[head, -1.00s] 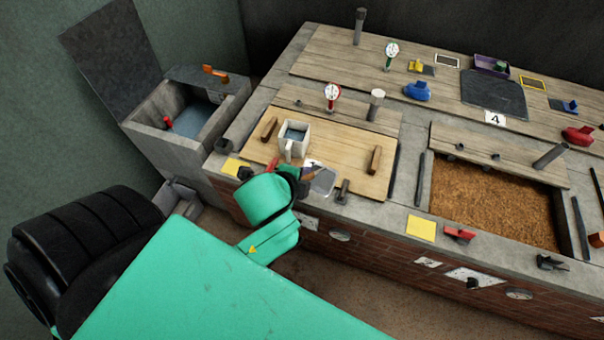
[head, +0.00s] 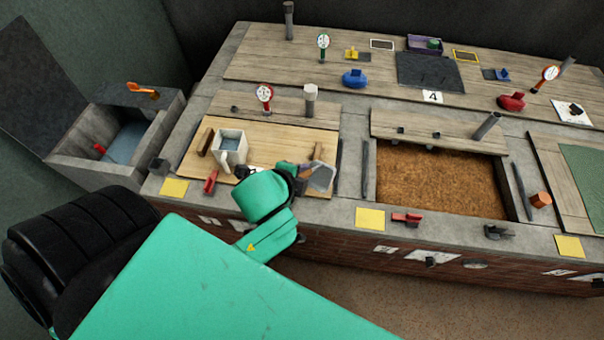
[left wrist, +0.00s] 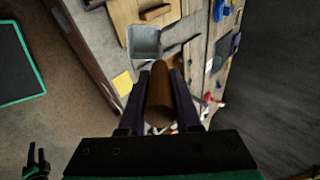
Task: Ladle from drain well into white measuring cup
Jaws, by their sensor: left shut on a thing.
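The white measuring cup (head: 222,157) stands upright on the light wooden board, with bluish-grey content inside. The stone well (head: 80,147) at the left holds blue water; I take it for the drain well. The scoop's content is unclear. A small dark two-pronged shape at the left wrist view's lower left may be my right gripper (left wrist: 37,160).
A grain-filled pit (head: 440,180) lies to the right. Yellow squares (head: 370,218) and small levers line the front edge.

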